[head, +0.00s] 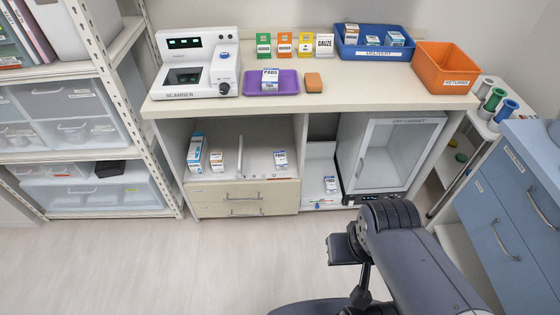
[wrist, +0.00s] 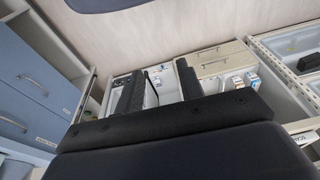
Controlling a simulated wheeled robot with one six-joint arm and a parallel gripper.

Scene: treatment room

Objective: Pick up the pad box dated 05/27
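Three white-and-blue boxes marked PADS show in the head view. One pad box (head: 270,79) stands in the purple tray (head: 286,89) on the counter. Another pad box (head: 280,159) stands on the open shelf above the drawers. A third pad box (head: 330,185) stands low in the narrow bay beside the dry cabinet. Their dates are too small to read. My gripper shows in the wrist view (wrist: 158,74), its two dark fingers apart with nothing between them. It is in front of the counter unit, away from the boxes.
The counter holds a scanner (head: 197,65), an orange block (head: 313,83), a blue delivery bin (head: 374,52) and an orange returns bin (head: 446,75). The dry cabinet (head: 396,152) has its door shut. Blue drawers (head: 510,205) stand at right, shelving at left. The floor (head: 190,265) at front left is clear.

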